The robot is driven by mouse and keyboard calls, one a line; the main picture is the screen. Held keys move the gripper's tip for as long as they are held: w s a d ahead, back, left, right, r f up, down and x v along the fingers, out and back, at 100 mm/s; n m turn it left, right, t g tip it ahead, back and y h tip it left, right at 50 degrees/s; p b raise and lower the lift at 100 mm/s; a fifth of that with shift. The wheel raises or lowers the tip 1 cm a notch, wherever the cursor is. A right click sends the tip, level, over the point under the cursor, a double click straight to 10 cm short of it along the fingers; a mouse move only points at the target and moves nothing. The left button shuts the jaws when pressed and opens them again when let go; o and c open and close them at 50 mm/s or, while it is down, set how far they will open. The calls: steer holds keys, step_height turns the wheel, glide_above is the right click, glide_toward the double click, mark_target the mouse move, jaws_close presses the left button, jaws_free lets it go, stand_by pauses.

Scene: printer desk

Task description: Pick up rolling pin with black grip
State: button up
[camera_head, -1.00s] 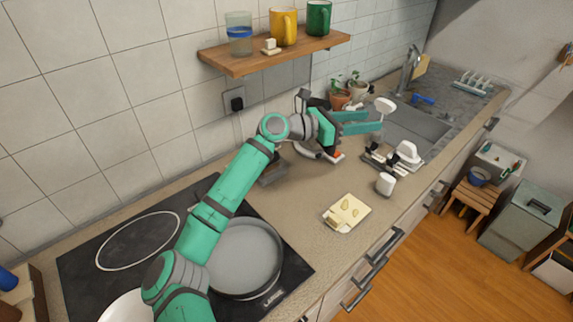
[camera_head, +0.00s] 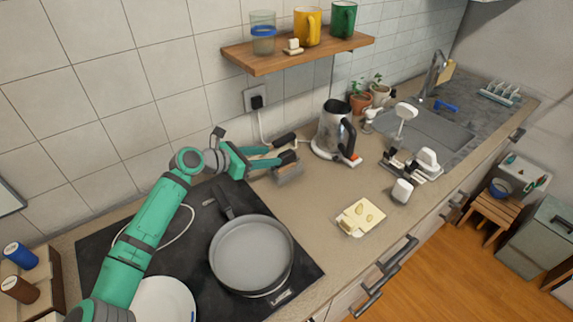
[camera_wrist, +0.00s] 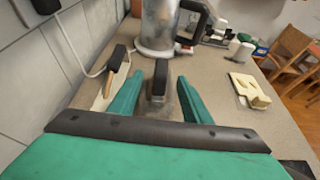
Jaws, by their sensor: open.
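What looks like the rolling pin, a grey body (camera_head: 291,174) with a black grip (camera_head: 288,158), is on the counter right of the hob, near the wall. In the wrist view its black grip (camera_wrist: 160,76) stands between my fingers, pointing away from me, with the grey body blurred below. My gripper (camera_head: 277,155) is open, its teal fingers (camera_wrist: 152,84) on either side of the grip with gaps showing. Whether the fingertips touch it cannot be told. Another black handle (camera_wrist: 118,57) with a wooden part lies just left of the left finger.
A kettle (camera_head: 333,128) stands just beyond, its cord running to the wall socket (camera_head: 256,98). A pan (camera_head: 251,252) sits on the black hob. A shelf (camera_head: 298,52) with mugs hangs above.

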mark_target(281, 156)
steer(key=x, duration=0.8)
steer(key=shift+s, duration=0.1)
jaws_close()
